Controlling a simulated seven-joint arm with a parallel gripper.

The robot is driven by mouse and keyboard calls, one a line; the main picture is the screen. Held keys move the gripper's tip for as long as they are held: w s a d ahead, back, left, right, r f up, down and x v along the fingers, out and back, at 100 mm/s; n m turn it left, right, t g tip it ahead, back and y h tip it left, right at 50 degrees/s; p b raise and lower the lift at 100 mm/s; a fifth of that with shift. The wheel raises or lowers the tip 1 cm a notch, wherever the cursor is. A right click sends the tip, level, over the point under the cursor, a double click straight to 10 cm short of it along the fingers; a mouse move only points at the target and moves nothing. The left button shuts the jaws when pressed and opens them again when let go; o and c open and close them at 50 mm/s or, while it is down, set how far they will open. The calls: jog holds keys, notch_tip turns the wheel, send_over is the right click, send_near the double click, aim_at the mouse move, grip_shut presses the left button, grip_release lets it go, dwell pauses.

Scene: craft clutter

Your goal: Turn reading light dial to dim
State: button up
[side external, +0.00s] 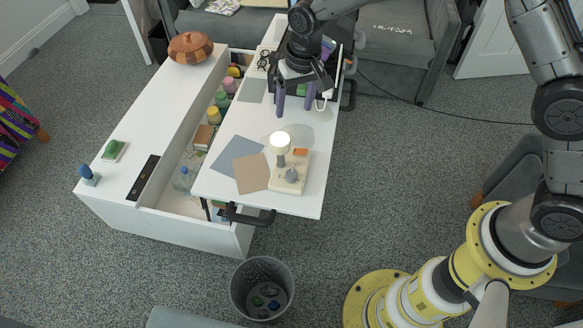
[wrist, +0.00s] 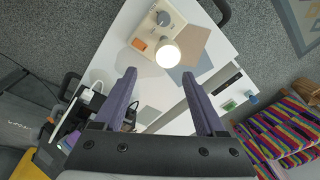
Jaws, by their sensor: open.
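The reading light has a cream base (side external: 283,184) on the white table top, near its front right end. Its round lamp head (side external: 279,140) glows bright. A grey dial (side external: 292,175) sits on the base, with an orange block or switch (side external: 300,152) behind it. In the wrist view the glowing head (wrist: 168,56), the dial (wrist: 164,18) and the orange part (wrist: 138,44) show at the top. My gripper (side external: 294,101) is open and empty above the table, behind the light and apart from it. Its purple fingers (wrist: 160,88) are spread in the wrist view. The dial's setting is too small to read.
Blue-grey (side external: 236,156) and tan (side external: 250,173) sheets lie beside the lamp. An open compartment to the left holds colored jars (side external: 213,114) and a bottle (side external: 184,179). A black handle (side external: 250,215) juts from the front edge.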

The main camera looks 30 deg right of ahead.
jog(key=g, duration=0.1)
send_over(292, 173)
notch_tip(292, 173, down, 8)
jog(key=shift+n, duration=0.4)
notch_tip(292, 173, down, 13)
jog(key=shift+f, duration=0.1)
jog(key=shift+c, duration=0.3)
grip_shut()
